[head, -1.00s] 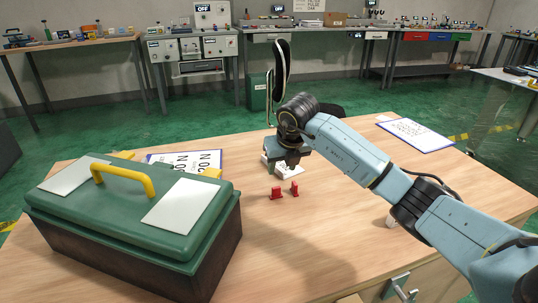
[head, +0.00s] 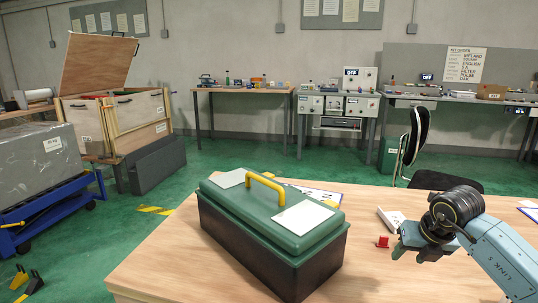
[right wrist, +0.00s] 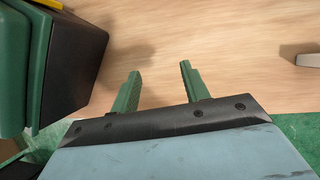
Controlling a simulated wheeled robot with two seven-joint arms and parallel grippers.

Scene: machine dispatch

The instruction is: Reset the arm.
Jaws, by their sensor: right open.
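My right gripper (head: 418,252) is over the right part of the wooden workbench (head: 190,268) in the head view, beside a red piece (head: 382,242). In the right wrist view, its two green fingers (right wrist: 160,70) are apart with nothing between them, above bare wood. A green toolbox (head: 262,217) with a yellow handle and dark base stands shut to the left of the gripper. The toolbox (right wrist: 68,70) also shows at the left of the wrist view. My left gripper is not in view.
A white object (head: 390,219) lies behind the red piece. A printed sheet (head: 322,196) is partly hidden behind the toolbox. A black chair (head: 415,140) stands behind the bench. At the left are a blue cart (head: 60,205) and a large open crate (head: 135,105).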

